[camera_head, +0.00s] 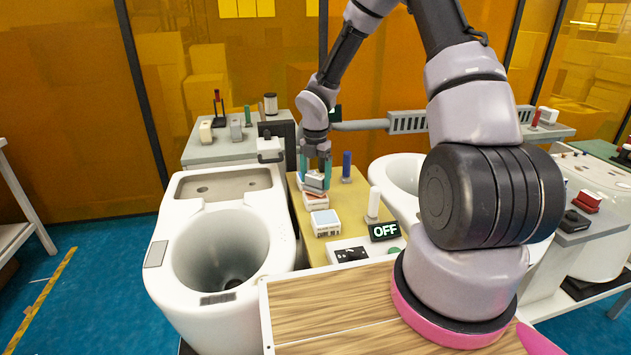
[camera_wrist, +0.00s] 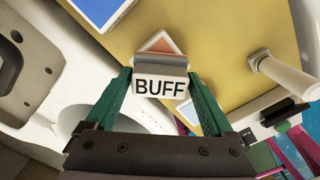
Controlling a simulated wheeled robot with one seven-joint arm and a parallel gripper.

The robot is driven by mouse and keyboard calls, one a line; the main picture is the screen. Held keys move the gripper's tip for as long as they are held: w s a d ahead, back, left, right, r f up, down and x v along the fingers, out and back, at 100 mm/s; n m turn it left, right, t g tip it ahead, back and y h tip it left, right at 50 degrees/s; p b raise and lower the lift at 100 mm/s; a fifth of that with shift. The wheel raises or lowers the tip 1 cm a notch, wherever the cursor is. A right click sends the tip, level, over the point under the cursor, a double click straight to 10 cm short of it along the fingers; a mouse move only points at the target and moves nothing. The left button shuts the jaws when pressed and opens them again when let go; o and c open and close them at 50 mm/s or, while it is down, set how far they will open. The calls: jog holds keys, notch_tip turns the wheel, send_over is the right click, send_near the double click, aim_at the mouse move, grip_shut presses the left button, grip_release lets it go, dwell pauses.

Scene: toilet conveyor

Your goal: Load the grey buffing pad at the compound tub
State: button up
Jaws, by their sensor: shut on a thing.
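My gripper (camera_head: 315,172) has green fingers and is shut on a grey pad block (camera_head: 315,182). In the wrist view the block (camera_wrist: 160,86) reads BUFF and sits between the two fingertips (camera_wrist: 161,88). A white tub with a red-orange top (camera_head: 316,201) stands on the yellow bench, right below the pad. In the wrist view its orange top (camera_wrist: 160,44) shows partly behind the pad. I cannot tell whether pad and tub touch. A white tub with a blue top (camera_head: 326,221) stands nearer; its label is too small to read.
A white toilet bowl (camera_head: 190,295) is at left, another (camera_head: 393,178) at right. On the yellow bench (camera_head: 360,193) stand a blue-handled tool (camera_head: 347,166), a white cylinder (camera_head: 373,204) and an OFF sign (camera_head: 384,231). A grey side table (camera_head: 215,152) at the back holds several tools.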

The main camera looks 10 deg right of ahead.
aim_at(315, 175)
jog(key=shift+r, duration=2.95)
jog(key=d+m, duration=0.1)
jog(key=m, duration=0.3)
jog(key=d+f+m, duration=0.1)
jog(key=m, duration=0.1)
jog(key=shift+d+m, duration=0.3)
jog(key=shift+m, duration=0.1)
jog(key=d+f+m, duration=0.1)
jog(key=d+m, duration=0.2)
jog(key=m, duration=0.7)
jog(key=s+d+f+m, duration=0.1)
jog(key=d+m, duration=0.3)
jog(key=m, duration=0.6)
jog(key=shift+s+f, duration=0.15)
jog(key=shift+f, duration=0.2)
